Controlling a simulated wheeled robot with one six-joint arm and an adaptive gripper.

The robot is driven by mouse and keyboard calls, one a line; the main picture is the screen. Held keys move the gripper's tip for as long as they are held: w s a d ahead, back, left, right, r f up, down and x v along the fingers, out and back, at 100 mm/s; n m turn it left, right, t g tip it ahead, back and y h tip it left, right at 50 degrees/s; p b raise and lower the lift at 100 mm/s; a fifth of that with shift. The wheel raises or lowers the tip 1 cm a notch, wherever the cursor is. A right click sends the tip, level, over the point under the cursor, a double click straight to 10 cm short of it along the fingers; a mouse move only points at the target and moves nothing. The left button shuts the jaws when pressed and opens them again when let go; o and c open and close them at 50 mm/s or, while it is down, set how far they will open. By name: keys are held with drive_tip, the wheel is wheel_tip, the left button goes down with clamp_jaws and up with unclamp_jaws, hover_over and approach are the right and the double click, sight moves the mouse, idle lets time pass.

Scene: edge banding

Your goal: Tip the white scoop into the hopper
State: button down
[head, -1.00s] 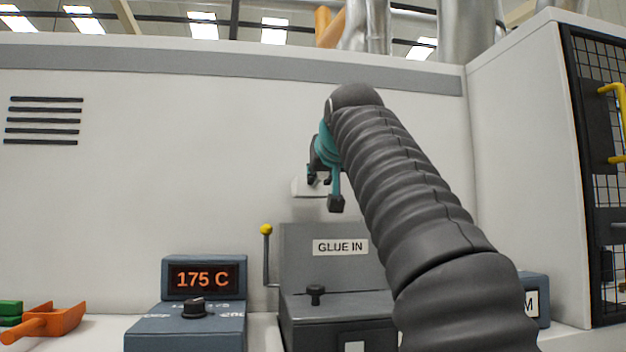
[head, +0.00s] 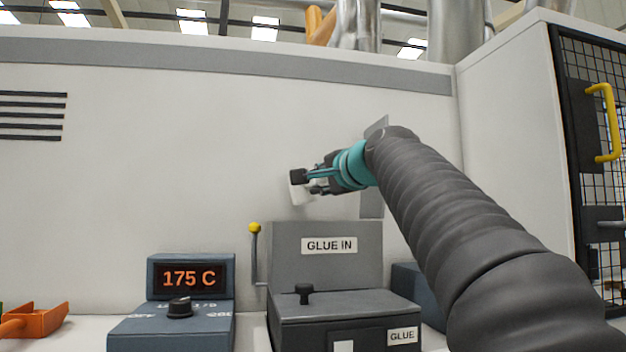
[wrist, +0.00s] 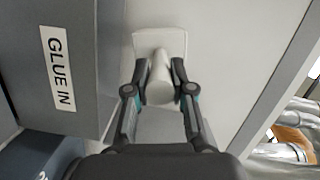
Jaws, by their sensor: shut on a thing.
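My gripper (head: 305,183) is shut on the white scoop (head: 299,192), which is mostly hidden behind the fingers in the head view. In the wrist view the fingers of my gripper (wrist: 159,88) close on the scoop's round white handle (wrist: 159,72), and its flat, wide part (wrist: 160,42) shows beyond them. The grey hopper (head: 318,248), labelled GLUE IN, stands below the gripper. The scoop is in the air above it and apart from it. The hopper's opening and the scoop's contents cannot be made out. The hopper also shows at the left in the wrist view (wrist: 85,70).
A lever with a yellow knob (head: 255,228) stands at the hopper's left. A heater box reading 175 C (head: 192,278) is further left. An orange scoop (head: 38,320) lies at the far left. A white machine wall (head: 180,130) rises behind.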

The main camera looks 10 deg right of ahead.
drive_tip(key=d+m, duration=0.1)
drive_tip(key=m, duration=0.2)
drive_tip(key=d+m+t, duration=0.1)
drive_tip(key=m, duration=0.2)
drive_tip(key=d+f+m+t+b, duration=0.1)
drive_tip(key=m, duration=0.2)
drive_tip(key=shift+f, duration=0.1)
